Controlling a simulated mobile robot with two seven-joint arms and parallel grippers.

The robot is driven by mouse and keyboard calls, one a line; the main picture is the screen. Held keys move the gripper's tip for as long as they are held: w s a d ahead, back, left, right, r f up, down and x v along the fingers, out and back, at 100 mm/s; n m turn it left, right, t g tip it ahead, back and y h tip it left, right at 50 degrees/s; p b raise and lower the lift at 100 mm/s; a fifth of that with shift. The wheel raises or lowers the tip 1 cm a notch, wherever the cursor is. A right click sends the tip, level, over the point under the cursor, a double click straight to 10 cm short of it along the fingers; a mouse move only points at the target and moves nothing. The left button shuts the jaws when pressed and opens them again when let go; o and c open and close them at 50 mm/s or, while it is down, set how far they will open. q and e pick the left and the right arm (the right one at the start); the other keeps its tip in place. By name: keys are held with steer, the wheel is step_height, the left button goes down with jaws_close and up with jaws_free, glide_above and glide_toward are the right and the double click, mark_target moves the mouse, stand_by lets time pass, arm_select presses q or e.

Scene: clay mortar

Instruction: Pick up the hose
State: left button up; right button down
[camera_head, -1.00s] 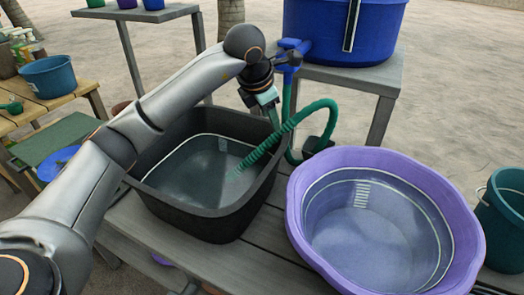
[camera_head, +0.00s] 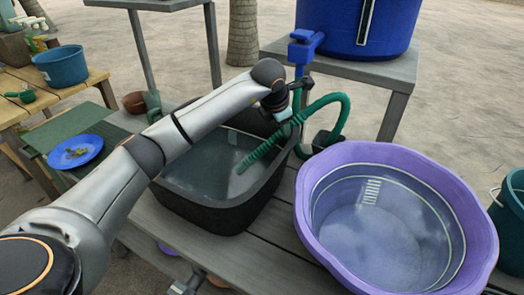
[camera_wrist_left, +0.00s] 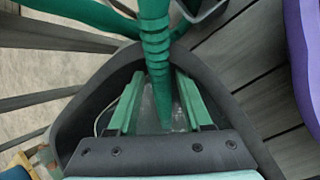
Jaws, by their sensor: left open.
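The green ribbed hose (camera_head: 345,112) hangs from the blue tap (camera_head: 305,48), loops up and over, and its free end slants down into the dark basin (camera_head: 222,218). My left gripper (camera_head: 291,119) is at the hose over the basin's far right rim. In the left wrist view the left gripper (camera_wrist_left: 158,78) is open, with one green finger on each side of the hose (camera_wrist_left: 156,45). The hose passes between the fingers; I cannot tell whether either touches it. My right gripper is not in view.
A purple tub (camera_head: 318,215) of water stands close to the right on the grey slatted table (camera_head: 255,255). A big blue barrel (camera_head: 385,25) stands behind on a higher stand. A teal bucket (camera_head: 510,225) is at the right edge. A wooden side table lies left.

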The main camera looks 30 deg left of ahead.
arm_select(q)
steer(key=shift+w+f, duration=0.2)
steer(key=shift+f, duration=0.15)
steer(key=shift+c, duration=0.2)
jaws_close()
steer(key=shift+r, duration=0.2)
